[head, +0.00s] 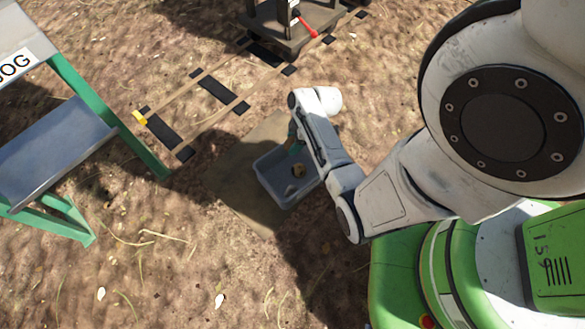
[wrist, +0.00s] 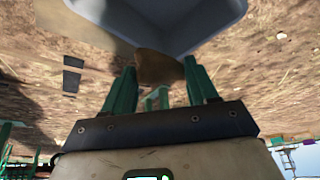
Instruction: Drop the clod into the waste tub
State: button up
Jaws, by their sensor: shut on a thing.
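The clod (wrist: 160,68) is a brown lump held between the green fingers of my gripper (wrist: 160,82) in the wrist view. In the head view the clod (head: 298,170) shows as a small brown lump against the inside of the waste tub. The waste tub (head: 270,185) is a blue-grey open tub on a flat brown mat. Its grey-blue wall (wrist: 205,35) also shows at the top of the wrist view, just beyond the clod. My gripper (head: 294,150) is over the tub in the head view, partly hidden by my wrist. I cannot tell the exact height of the clod above the tub's floor.
The brown mat (head: 235,175) lies under the tub. A green-framed stand with a grey chute (head: 55,150) is at the left. A wooden track (head: 200,105) with dark plates runs behind the tub, and a cart (head: 290,25) is at the top. Open soil lies in front.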

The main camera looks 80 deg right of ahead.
jog(key=shift+s+d+f+b, duration=0.25)
jog(key=shift+f+b, duration=0.2)
jog(key=shift+f, duration=0.2)
notch_tip(320, 180, down, 5)
jog(key=b, duration=0.5)
jog(key=shift+f, duration=0.2)
jog(key=o, duration=1.3)
jog(key=shift+o, duration=0.2)
jog(key=a+p+v, duration=0.1)
jog(key=p+v, duration=0.4)
jog(key=v, duration=0.5)
jog(key=shift+s+d+r, duration=0.2)
jog(key=shift+d+r, duration=0.2)
jog(key=shift+d, duration=0.1)
